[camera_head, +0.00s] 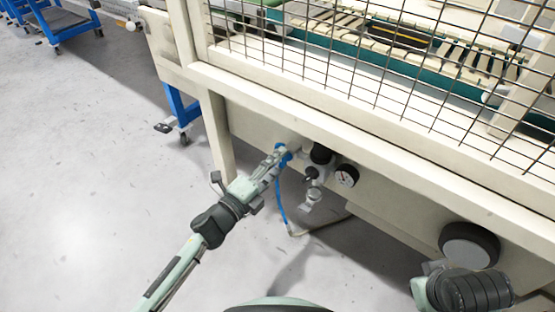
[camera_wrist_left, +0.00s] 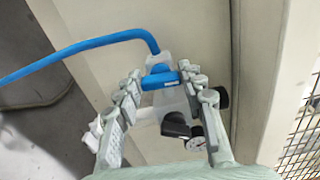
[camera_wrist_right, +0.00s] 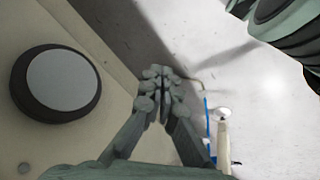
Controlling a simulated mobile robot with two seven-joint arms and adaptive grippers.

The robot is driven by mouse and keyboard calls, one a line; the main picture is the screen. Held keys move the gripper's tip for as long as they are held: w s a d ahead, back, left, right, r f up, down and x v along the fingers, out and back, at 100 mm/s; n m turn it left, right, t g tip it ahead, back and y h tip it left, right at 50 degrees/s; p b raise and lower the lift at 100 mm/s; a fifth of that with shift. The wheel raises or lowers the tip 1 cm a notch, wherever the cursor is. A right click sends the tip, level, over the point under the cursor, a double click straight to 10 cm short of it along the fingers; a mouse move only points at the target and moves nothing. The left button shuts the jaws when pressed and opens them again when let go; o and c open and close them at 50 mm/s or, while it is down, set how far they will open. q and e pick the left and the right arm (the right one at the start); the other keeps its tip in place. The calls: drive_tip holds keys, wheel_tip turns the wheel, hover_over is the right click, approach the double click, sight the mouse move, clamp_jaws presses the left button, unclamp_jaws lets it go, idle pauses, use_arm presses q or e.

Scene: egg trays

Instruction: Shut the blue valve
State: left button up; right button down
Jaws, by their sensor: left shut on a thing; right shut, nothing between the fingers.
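The blue valve (camera_head: 283,153) is on the side panel of the cream machine, by a black knob and a gauge. In the left wrist view the blue valve (camera_wrist_left: 160,78) lies between the fingers. My left gripper (camera_head: 277,158) is shut on it, with its fingers on either side; the gripper also shows in the left wrist view (camera_wrist_left: 158,90). A blue hose (camera_head: 280,195) hangs down from the valve. My right gripper (camera_wrist_right: 163,82) is shut and empty in the right wrist view, away from the valve. In the head view its fingers are out of sight.
A black knob (camera_head: 320,154), a pressure gauge (camera_head: 346,176) and a filter cup (camera_head: 312,197) sit right of the valve. A large round dark knob (camera_head: 470,245) is on the panel near my right arm. Wire mesh (camera_head: 400,60) stands above.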

use_arm(q)
drive_tip(key=shift+n, duration=0.4)
use_arm(e)
drive_tip(key=shift+w+f, duration=0.2)
drive_tip(key=shift+f, duration=0.3)
use_arm(q)
drive_tip(key=o, duration=1.2)
drive_tip(key=shift+c, duration=0.2)
drive_tip(key=v, duration=1.2)
